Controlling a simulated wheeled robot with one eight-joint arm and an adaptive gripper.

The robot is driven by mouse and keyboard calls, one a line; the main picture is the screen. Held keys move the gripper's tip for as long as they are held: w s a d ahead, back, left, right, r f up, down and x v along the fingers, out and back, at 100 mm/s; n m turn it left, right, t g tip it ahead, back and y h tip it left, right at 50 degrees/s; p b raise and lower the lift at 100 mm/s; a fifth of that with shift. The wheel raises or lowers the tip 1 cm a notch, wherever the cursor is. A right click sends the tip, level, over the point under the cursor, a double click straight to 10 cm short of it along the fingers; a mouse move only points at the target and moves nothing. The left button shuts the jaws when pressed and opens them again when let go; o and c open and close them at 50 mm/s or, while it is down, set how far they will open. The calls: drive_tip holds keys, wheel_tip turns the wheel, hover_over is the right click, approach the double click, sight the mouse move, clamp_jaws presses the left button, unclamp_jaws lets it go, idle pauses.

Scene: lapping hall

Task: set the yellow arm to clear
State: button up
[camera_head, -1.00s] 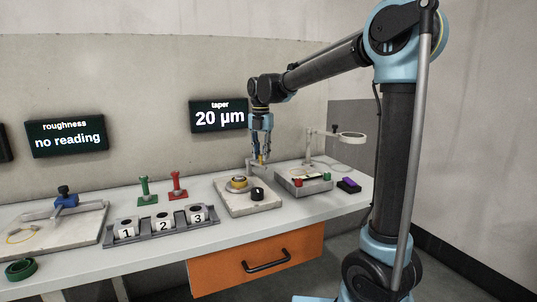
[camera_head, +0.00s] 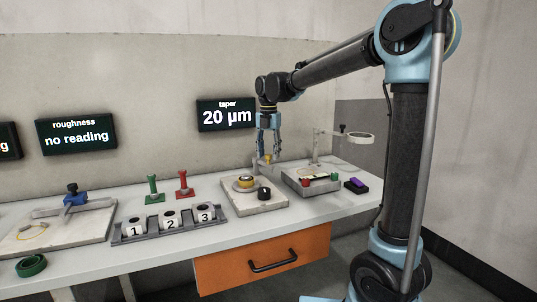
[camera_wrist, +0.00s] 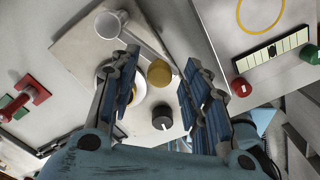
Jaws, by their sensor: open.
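A grey arm with a yellow round knob (camera_wrist: 158,72) at its end lies over a pale slab (camera_wrist: 85,45) in the wrist view. The knob shows between my open fingers, without clear contact. In the head view its yellow top (camera_head: 268,158) is just below my gripper (camera_head: 269,150), which points down. My gripper (camera_wrist: 160,60) holds nothing visible. A black dial (camera_wrist: 162,117) with a white mark sits on the same slab, beside a round part mostly hidden by my left finger. I see no "clear" label.
A rack (camera_head: 170,225) with blocks numbered 1, 2 and 3 stands left of the slab. Red (camera_head: 184,183) and green (camera_head: 152,190) handles stand behind it. A unit with red and green buttons (camera_head: 310,182) is close on the right. The taper screen (camera_head: 226,114) reads 20 µm.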

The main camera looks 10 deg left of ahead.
wheel_tip(320, 180, up, 12)
drive_tip(key=shift+f, duration=0.15)
idle(0.3)
drive_tip(key=s+d+f+m, duration=0.4)
drive_tip(key=d+m, duration=0.2)
drive_tip(key=d, duration=0.2)
drive_tip(key=s+d+f+m+t, duration=0.1)
drive_tip(key=s+d+f+m, duration=0.2)
drive_tip(key=d+m, duration=0.35)
drive_tip(key=s+d+f+m, duration=0.4)
drive_tip(key=d, duration=0.5)
drive_tip(key=s+d+f+m, duration=0.5)
drive_tip(key=s+f+m, duration=0.2)
drive_tip(key=f, duration=0.3)
drive_tip(key=s+d+f+m+t, duration=0.1)
drive_tip(key=s+d+f+m, duration=0.5)
drive_tip(key=s+f+m, duration=0.2)
drive_tip(key=shift+s+d+f+m, duration=0.15)
drive_tip(key=shift+f+m, duration=0.7)
drive_tip(key=shift+m, duration=0.1)
